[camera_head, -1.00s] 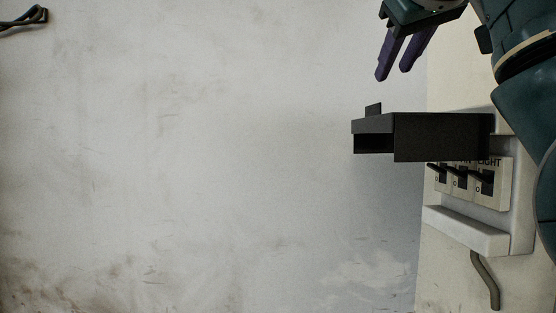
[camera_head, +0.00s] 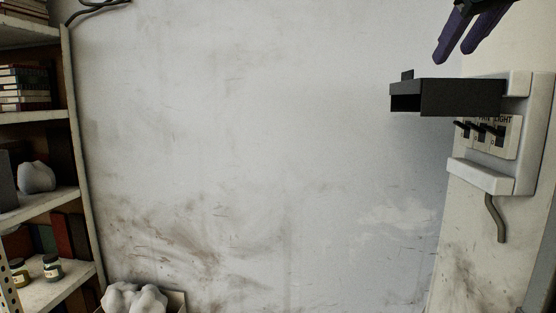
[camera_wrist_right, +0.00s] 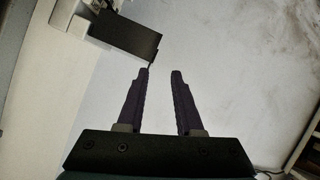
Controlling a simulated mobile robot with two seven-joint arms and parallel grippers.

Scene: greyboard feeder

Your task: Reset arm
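My right gripper (camera_head: 456,58) has purple fingers and shows at the top right of the head view, above a black box. In the right wrist view its two fingers (camera_wrist_right: 162,72) stand apart with nothing between them. The black box (camera_head: 462,97) sticks out from a white wall panel (camera_head: 527,150). In the right wrist view the box (camera_wrist_right: 125,33) lies beyond the left fingertip; whether they touch I cannot tell. Below the box in the head view is a switch plate (camera_head: 508,137) with several black levers. My left gripper is not in view.
A shelf unit (camera_head: 70,130) with books, jars and a white object (camera_head: 37,177) stands at the left. A box with white lumpy items (camera_head: 135,299) sits at the bottom. A grey cable (camera_head: 496,219) hangs under the panel. The wall's middle is bare.

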